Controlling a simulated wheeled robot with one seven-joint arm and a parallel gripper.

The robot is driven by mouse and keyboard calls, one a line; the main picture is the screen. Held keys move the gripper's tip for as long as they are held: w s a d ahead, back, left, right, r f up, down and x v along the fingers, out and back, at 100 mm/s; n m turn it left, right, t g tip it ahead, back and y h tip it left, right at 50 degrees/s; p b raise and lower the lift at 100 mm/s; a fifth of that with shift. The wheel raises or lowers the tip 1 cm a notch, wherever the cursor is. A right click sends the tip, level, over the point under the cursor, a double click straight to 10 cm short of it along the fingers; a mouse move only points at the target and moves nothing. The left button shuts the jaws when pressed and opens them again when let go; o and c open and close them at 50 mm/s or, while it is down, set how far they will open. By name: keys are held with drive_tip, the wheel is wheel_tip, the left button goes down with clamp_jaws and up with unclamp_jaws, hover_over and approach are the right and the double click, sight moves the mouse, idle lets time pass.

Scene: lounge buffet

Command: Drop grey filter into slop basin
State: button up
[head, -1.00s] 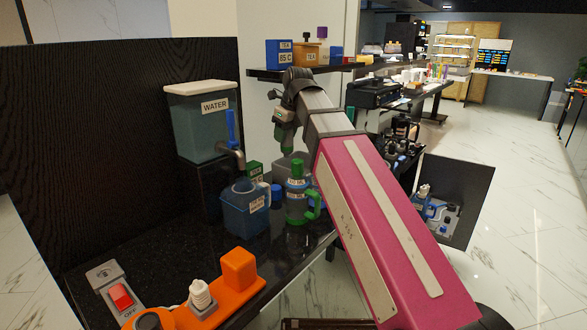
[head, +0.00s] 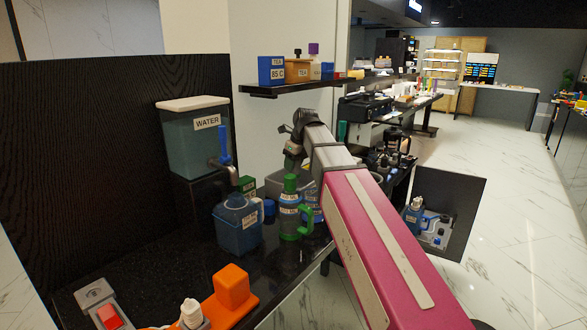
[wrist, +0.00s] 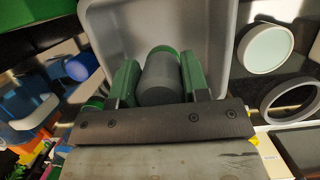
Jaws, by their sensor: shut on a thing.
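The grey filter (wrist: 160,80), a dark grey cylinder with a green part at its far end, sits between the green fingers of my gripper (wrist: 160,72) in the wrist view. The gripper is shut on it. The slop basin (wrist: 215,25), a light grey open tub, lies behind and around the filter in that view; I cannot tell the height between them. In the head view my gripper (head: 292,158) is at the back of the black counter, over the basin (head: 273,183).
A water tank (head: 193,145) with a tap is to the left, and a shelf (head: 290,88) hangs above. A round white-topped item (wrist: 266,48) lies right of the basin.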

drive_tip(key=shift+f, duration=0.85)
drive_tip(key=shift+f, duration=0.6)
drive_tip(key=o, duration=1.1)
drive_tip(key=shift+c, duration=0.2)
drive_tip(key=shift+r, duration=0.15)
drive_tip(key=shift+r, duration=0.35)
drive_tip(key=v, duration=1.2)
drive_tip(key=shift+r, duration=0.1)
